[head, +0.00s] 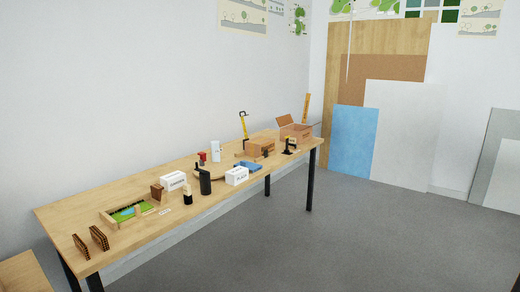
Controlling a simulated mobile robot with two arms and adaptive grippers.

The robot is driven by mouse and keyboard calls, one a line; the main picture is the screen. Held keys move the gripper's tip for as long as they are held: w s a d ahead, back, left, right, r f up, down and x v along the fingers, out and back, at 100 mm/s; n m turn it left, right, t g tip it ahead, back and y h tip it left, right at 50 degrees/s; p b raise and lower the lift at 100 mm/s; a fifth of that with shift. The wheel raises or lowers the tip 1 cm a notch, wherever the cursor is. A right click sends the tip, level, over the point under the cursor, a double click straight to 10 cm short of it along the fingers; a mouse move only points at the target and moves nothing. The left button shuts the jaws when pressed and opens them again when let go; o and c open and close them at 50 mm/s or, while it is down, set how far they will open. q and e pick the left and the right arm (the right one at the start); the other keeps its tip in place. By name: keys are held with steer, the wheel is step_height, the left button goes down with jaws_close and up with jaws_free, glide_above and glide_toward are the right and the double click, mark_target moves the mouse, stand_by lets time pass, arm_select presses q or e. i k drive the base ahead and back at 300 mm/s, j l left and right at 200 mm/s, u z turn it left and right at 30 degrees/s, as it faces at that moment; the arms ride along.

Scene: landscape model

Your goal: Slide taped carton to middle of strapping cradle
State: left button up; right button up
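A closed brown carton (259,146) sits toward the far end of the long wooden table; it looks like the taped carton, but the tape is too small to make out. An open brown carton (297,131) with raised flaps stands just behind it, to the right. I cannot clearly make out the strapping cradle. Small dark and wooden parts (291,146) stand at the table edge right of the closed carton, and their shape is unclear. Neither of my grippers is in view.
Grey floor (350,235) before the table is clear. Panels (400,140) lean on the wall.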

mark_target(256, 147)
steer(key=i+l+z, duration=0.3)
steer(key=i, duration=1.05)
steer(key=i+z, duration=0.25)
steer(key=i, duration=1.05)
